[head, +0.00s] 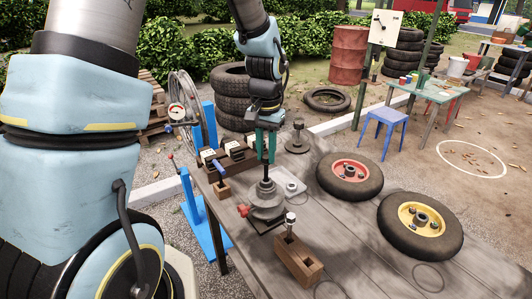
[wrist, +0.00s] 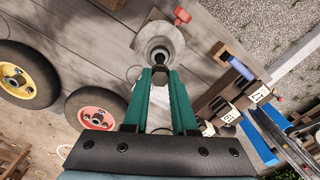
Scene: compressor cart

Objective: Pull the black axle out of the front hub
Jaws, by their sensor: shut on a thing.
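The front hub (head: 267,208) is a dark grey stepped round piece on the wooden table, with a red knob (head: 242,210) at its left. The black axle (head: 265,172) stands upright above it, its lower end meeting the hub's top. I cannot tell how deep it sits. My gripper (head: 266,150) points down with green fingers shut on the axle's upper part. In the wrist view the axle (wrist: 160,66) shows dark between the fingertips (wrist: 160,74), with the grey hub (wrist: 158,42) just beyond.
A red-rimmed wheel (head: 349,170) and a yellow-rimmed wheel (head: 420,222) lie on the table at right. A wooden block (head: 298,260) stands in front of the hub. A dark rack with numbered labels (head: 235,146) is behind left. Another grey round piece (head: 298,142) stands behind.

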